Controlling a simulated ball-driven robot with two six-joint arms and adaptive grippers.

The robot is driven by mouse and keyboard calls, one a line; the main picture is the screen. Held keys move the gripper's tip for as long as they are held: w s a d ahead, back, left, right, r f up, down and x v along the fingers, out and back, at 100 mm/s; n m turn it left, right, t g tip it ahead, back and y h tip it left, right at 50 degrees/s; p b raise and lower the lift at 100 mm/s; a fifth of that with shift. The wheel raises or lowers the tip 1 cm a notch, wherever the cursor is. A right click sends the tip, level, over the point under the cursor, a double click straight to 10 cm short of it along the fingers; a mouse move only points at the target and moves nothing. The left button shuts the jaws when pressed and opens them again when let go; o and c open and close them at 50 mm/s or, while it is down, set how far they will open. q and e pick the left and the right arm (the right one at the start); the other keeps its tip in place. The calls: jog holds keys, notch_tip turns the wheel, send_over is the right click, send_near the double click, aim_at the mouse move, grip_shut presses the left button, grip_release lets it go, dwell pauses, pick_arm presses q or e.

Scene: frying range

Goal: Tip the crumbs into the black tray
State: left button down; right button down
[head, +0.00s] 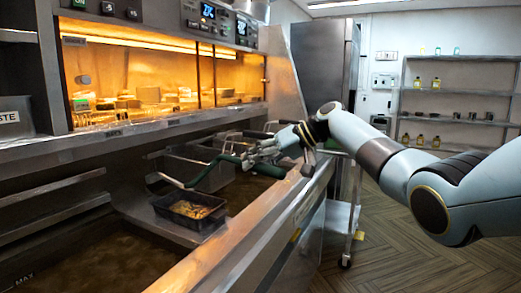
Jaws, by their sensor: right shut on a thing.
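The black tray (161,209) sits on a metal ledge between the oil vats, left of centre. Golden-brown crumbs (192,209) lie inside it. My right gripper (257,153) is shut on a tool with a dark green handle (207,172), behind and to the right of the tray. My left gripper is out of view.
Dark oil vats (95,262) lie around the tray, with a steel front rim (225,248) on the right. A lit warming cabinet (150,80) stands behind. A steel trolley (340,218) and wall shelves (462,110) are at the right. The floor there is clear.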

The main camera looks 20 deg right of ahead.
jog(key=s+a+r+n+t+h+p, duration=0.2)
jog(key=s+a+r+n+h+p, duration=0.1)
jog(key=a+p, duration=0.5)
jog(key=r+h+p, duration=0.1)
jog(key=h, duration=0.1)
jog(key=shift+s+a+r+h, duration=0.15)
jog(key=shift+s+r+h, duration=0.15)
jog(key=shift+h, duration=0.1)
dwell(0.4)
